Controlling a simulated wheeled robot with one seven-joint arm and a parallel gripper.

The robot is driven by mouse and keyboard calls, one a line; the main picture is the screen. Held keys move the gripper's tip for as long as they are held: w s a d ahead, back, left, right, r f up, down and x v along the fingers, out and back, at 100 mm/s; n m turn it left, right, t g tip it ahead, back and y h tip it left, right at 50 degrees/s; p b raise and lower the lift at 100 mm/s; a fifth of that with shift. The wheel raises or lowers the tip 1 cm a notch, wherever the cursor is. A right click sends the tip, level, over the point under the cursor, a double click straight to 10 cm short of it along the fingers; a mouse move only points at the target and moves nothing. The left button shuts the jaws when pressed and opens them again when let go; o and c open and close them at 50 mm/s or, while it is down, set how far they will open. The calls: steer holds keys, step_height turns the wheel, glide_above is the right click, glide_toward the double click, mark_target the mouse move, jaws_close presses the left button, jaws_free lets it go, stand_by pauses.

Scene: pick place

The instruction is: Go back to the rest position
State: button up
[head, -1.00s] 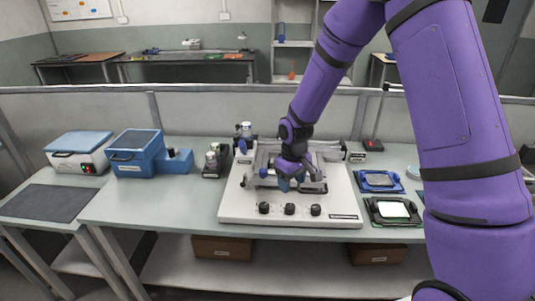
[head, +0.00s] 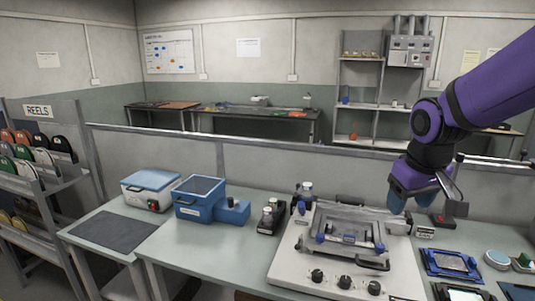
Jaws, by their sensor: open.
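My gripper (head: 400,200) hangs from my purple arm at the right of the head view. It is above the back right part of the white machine (head: 287,272) on the bench, apart from its top. Its blue fingers point down and look empty, but the gap between them is hard to make out. The machine carries a metal frame (head: 343,217) with blue knobs and has several black knobs along its front.
Blue-framed trays (head: 452,263) lie right of the machine. A black bottle holder (head: 268,222), a blue box (head: 200,200) and a white box with a blue lid (head: 150,188) stand to its left. A low partition (head: 260,165) runs behind the bench. A reel rack (head: 40,180) stands far left.

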steer(key=s+d+r+m+t, duration=0.1)
steer(key=s+r, duration=0.3)
steer(key=s, duration=0.4)
steer(key=s+d+r+m+t, duration=0.1)
steer(key=s+r, duration=0.2)
steer(key=s, duration=0.6)
steer(key=shift+r, duration=0.35)
stand_by(0.8)
